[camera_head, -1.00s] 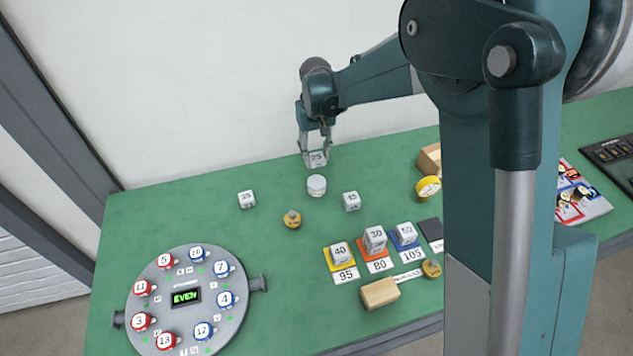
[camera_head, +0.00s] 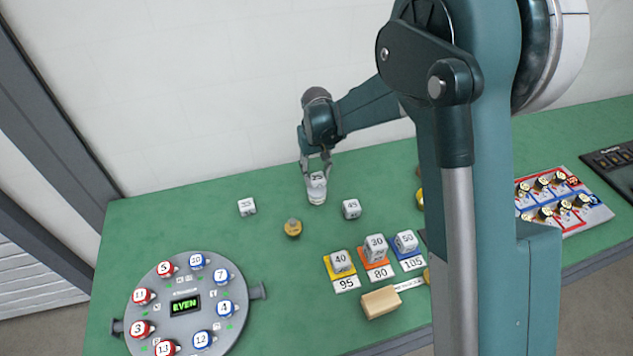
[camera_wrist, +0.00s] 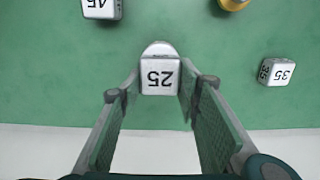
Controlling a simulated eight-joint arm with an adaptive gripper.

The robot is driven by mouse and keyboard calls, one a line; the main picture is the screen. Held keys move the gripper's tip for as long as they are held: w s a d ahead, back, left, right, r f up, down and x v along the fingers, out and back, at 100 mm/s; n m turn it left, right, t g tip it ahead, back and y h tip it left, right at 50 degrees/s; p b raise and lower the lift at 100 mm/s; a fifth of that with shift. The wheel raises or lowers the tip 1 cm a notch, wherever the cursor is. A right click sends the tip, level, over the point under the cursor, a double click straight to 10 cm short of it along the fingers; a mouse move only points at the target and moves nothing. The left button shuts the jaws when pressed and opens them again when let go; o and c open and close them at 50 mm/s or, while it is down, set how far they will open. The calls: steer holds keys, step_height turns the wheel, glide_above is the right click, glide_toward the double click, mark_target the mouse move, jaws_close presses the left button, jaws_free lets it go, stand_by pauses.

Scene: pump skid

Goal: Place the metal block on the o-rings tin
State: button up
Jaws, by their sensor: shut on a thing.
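A silver-grey metal block marked 25 (camera_head: 317,181) is between the fingers of my gripper (camera_head: 316,173), which is shut on it. The block is upright and also shows in the wrist view (camera_wrist: 160,77) with a finger at each side. The round whitish tin (camera_head: 317,198) is directly under the block in the head view. A curved edge of the tin (camera_wrist: 159,48) shows behind the block in the wrist view. I cannot tell whether the block touches the tin's top. No label on the tin can be read.
Block 35 (camera_head: 247,206) stands to the left and block 45 (camera_head: 351,208) to the right. A brass weight (camera_head: 293,228) is in front. Blocks 40, 30 and 50 stand on coloured cards, near a wooden block (camera_head: 381,302). A round numbered panel (camera_head: 190,305) is front left.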

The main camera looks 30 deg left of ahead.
mark_target(317, 176)
steer(key=shift+f, duration=0.15)
steer(key=shift+f, duration=1.75)
steer(key=shift+f, duration=0.15)
steer(key=o, duration=1)
steer(key=shift+c, duration=0.2)
steer(key=shift+r, duration=0.2)
step_height(317, 176, up, 12)
